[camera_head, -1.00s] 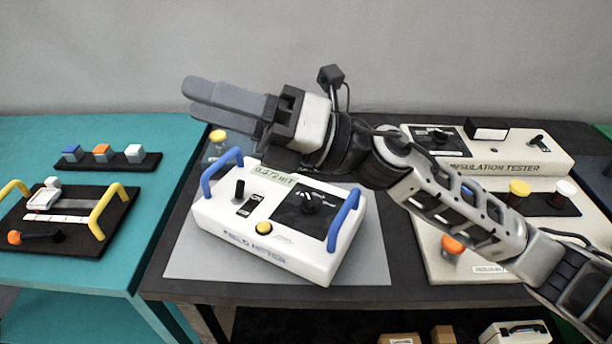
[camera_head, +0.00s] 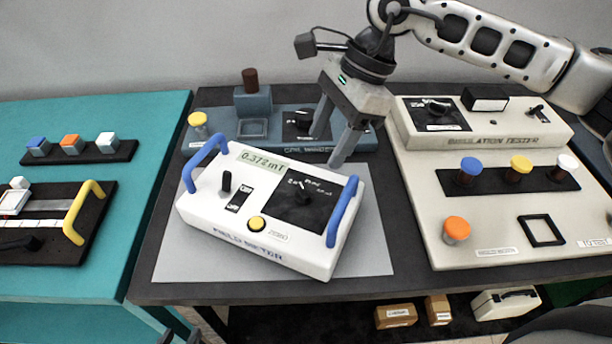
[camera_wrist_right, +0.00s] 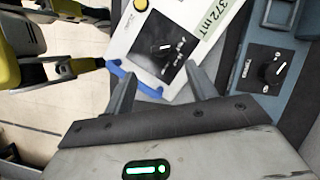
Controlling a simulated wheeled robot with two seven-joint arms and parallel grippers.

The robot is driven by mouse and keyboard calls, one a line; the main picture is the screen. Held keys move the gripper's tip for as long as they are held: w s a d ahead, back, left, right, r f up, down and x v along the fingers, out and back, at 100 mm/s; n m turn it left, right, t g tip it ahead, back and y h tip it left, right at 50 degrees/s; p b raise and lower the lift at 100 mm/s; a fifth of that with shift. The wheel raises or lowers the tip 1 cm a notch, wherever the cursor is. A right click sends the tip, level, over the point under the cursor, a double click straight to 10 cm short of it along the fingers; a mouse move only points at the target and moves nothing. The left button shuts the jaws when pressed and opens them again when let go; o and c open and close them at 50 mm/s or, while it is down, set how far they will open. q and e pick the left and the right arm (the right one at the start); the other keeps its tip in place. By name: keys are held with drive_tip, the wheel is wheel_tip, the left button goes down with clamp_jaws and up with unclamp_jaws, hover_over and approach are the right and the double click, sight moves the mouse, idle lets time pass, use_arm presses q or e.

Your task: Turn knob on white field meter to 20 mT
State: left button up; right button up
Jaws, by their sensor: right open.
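The white field meter (camera_head: 265,262) sits on a grey mat and its display (camera_head: 265,165) reads about 0.372 mT. Its black range knob (camera_head: 303,195) is on a dark dial panel at the right of its top; the scale marks are too small to read. The knob also shows in the right wrist view (camera_wrist_right: 165,47). My right gripper (camera_head: 334,137) is open and empty, pointing down just behind the meter's right rear corner, apart from the knob.
Blue handles (camera_head: 343,212) rise at both ends of the meter, one right beside the knob panel. A blue-grey coil device (camera_head: 270,118) stands behind it. The insulation tester (camera_head: 480,135) stands to the right. A teal table (camera_head: 100,285) is at left.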

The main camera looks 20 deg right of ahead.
sight(303, 189)
drive_tip(key=p+x, duration=0.1)
drive_tip(key=x, duration=0.8)
drive_tip(key=shift+a+f, duration=0.2)
drive_tip(key=shift+f, duration=0.15)
drive_tip(key=shift+c, duration=0.3)
drive_tip(key=c, duration=0.9)
